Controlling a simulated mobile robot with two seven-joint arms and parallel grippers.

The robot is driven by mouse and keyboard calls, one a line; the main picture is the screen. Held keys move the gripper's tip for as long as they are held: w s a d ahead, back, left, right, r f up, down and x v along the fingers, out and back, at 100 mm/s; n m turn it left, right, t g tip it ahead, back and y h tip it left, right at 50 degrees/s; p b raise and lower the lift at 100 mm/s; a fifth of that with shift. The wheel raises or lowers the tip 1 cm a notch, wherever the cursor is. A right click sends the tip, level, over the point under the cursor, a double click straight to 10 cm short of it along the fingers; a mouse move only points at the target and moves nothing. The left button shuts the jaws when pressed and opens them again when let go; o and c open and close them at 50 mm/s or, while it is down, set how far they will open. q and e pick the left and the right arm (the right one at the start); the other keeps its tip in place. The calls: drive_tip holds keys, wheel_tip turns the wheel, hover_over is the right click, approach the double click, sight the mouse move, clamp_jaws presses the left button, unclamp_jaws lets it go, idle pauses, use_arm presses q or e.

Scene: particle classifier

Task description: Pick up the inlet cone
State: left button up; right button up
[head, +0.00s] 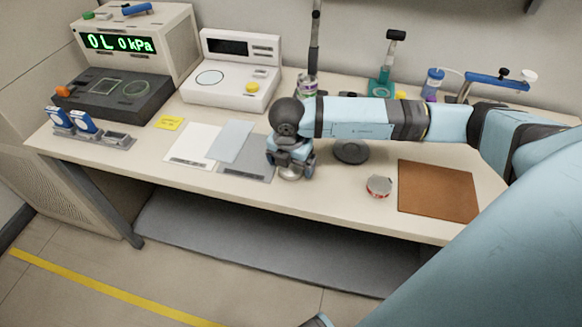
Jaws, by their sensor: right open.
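My right arm reaches in from the right over the bench. Its gripper (290,172) points down near the front edge and is open. A small pale metallic round piece (291,176) shows directly under the fingers, mostly hidden by them. It looks like the inlet cone, but I cannot tell its full shape or whether the fingers touch it. My left gripper is not in view.
On the bench (335,205), a small red-and-white round container (378,186) and a brown mat (438,190) lie right of the gripper. A dark round base (351,152) stands behind.

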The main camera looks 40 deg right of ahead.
drive_tip(key=shift+f, duration=0.3)
drive_tip(key=c, duration=1.1)
drive_tip(key=shift+r, duration=0.1)
